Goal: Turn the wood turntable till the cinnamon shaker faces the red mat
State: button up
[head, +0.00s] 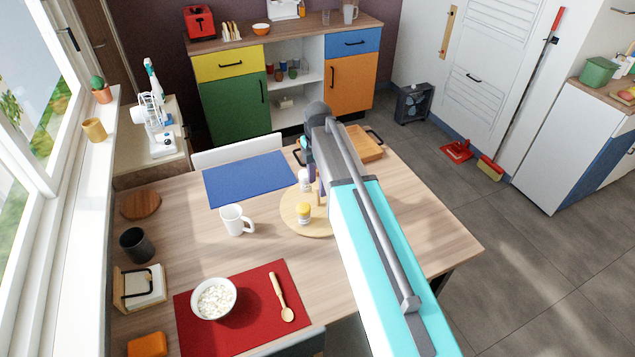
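The round wood turntable (290,217) lies on the dining table, its right side hidden behind my arm. A yellow-topped shaker (304,212) stands on its near part. A white-topped shaker (305,181) stands towards its far side. I cannot read labels, so I cannot tell which holds cinnamon. The red mat (250,332) lies on the near left of the table, apart from the turntable. My gripper (314,183) is over the turntable's far side, close to the white-topped shaker; its fingers are too small and partly covered to tell their opening or contact.
A white mug (235,220) stands just left of the turntable. A blue mat (248,178) lies behind it. A wooden tray (362,146) sits at the back right. A bowl (214,298) and a wooden spoon (281,297) lie on the red mat.

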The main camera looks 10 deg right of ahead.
dwell(0.4)
jog(key=shift+d+r, duration=0.1)
jog(key=shift+r, duration=0.35)
notch_tip(320, 180, up, 13)
jog(key=b, duration=0.2)
jog(key=shift+b, duration=0.4)
jog(key=shift+s+f, duration=0.15)
